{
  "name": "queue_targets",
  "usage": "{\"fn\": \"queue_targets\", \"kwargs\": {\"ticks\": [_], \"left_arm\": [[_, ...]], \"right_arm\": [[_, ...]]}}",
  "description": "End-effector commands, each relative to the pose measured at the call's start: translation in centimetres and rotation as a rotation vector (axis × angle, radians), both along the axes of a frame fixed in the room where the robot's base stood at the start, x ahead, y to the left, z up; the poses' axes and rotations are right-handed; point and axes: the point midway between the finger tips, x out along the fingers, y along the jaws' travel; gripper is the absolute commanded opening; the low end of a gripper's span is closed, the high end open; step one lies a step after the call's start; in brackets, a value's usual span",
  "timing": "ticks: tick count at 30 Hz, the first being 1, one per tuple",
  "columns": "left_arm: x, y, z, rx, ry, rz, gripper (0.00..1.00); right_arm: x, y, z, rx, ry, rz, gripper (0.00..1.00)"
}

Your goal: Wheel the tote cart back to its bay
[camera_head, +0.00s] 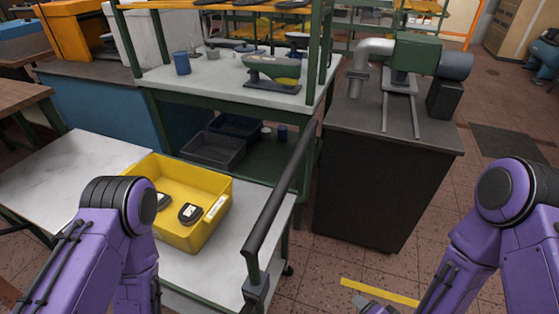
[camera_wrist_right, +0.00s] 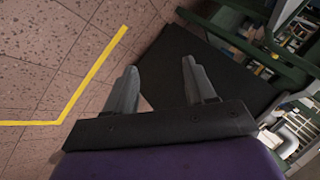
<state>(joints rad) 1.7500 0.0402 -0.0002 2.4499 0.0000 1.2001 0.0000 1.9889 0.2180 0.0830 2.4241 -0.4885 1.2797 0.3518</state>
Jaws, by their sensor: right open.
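The tote cart (camera_head: 185,275) has a pale top and a black push handle (camera_head: 283,185) standing along its right side. A yellow tote (camera_head: 178,237) with a white label sits on it and holds a few dark pieces. A yellow floor line (camera_head: 380,292) lies right of the cart; a yellow corner line (camera_wrist_right: 92,75) shows in the right wrist view. My right gripper (camera_wrist_right: 160,68) is open and empty above the floor, to the right of the cart handle and apart from it. My left arm is in front of the tote; its gripper is out of sight.
A green-framed workbench (camera_head: 215,88) stands behind the cart with dark bins (camera_head: 213,149) on its lower shelf. A dark cabinet (camera_head: 375,180) carrying a green machine (camera_head: 416,53) stands to the right. Tiled floor is free right of the cabinet.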

Motion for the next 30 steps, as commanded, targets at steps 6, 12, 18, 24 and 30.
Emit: {"fn": "queue_targets", "kwargs": {"ticks": [6,12,18,24,30], "left_arm": [[0.0,0.0,-0.2,0.0,0.001,-0.001,0.0],[0.0,0.0,-0.2,0.0,0.0,0.0,0.0],[0.0,0.0,0.4,0.0,0.0,0.0,0.0],[0.0,0.0,1.2,0.0,0.0,0.0,0.0],[0.0,0.0,1.5,0.0,0.0,0.0,0.0]], "right_arm": [[11.7,10.2,20.5,0.757,-0.47,0.158,0.55],[11.6,12.8,29.8,1.024,-0.575,0.34,0.55],[13.5,15.3,30.8,1.035,-0.575,0.352,0.55],[16.4,18.6,31.5,1.033,-0.576,0.35,0.55],[18.0,20.3,31.8,1.033,-0.576,0.346,0.55]]}}
